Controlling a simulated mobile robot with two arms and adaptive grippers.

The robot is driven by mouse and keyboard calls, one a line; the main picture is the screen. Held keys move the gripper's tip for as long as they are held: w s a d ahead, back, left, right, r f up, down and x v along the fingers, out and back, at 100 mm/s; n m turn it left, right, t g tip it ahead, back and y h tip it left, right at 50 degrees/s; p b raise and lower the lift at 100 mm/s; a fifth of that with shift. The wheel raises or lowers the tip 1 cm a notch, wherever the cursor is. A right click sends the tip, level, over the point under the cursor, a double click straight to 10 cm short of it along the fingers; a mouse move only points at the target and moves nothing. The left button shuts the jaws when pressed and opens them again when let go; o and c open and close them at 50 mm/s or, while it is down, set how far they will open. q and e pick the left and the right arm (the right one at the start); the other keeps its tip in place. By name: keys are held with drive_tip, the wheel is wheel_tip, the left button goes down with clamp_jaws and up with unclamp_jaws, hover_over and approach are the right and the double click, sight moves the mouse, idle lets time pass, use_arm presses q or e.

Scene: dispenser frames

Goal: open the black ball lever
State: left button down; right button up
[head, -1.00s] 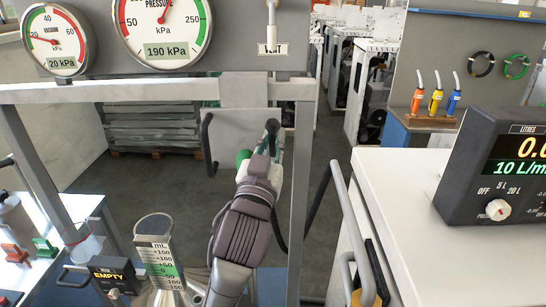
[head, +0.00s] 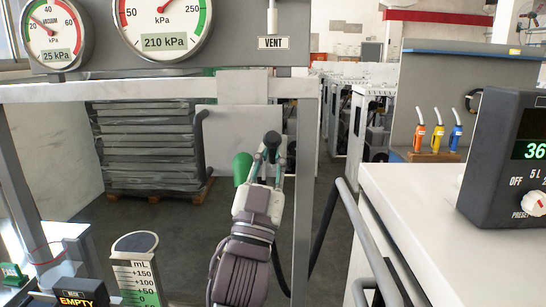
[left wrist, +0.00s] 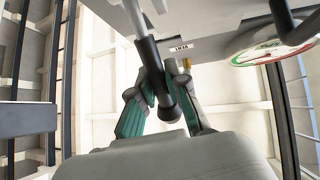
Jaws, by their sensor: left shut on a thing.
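The black ball lever (head: 271,141) ends in a dark knob at the top of my left gripper in the head view. In the left wrist view the black lever (left wrist: 150,65) runs down on a grey stem, its rounded end between my green-padded fingers. My left gripper (head: 259,168) is shut on it; the same gripper (left wrist: 162,113) fills the lower middle of the wrist view. The lever's pivot is hidden in the head view. My right gripper is not in view.
Two gauges (head: 163,20) hang on the grey panel above, with a VENT label (head: 272,43) beside them. A frame post (head: 305,190) stands just right of my arm. A white counter (head: 440,200) lies right.

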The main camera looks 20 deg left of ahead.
use_arm(q)
drive_tip(key=c, duration=1.1)
unclamp_jaws()
drive_tip(key=shift+c, duration=0.2)
drive_tip(key=shift+s+f, duration=0.2)
drive_tip(key=shift+f, duration=0.05)
drive_tip(key=v, duration=0.7)
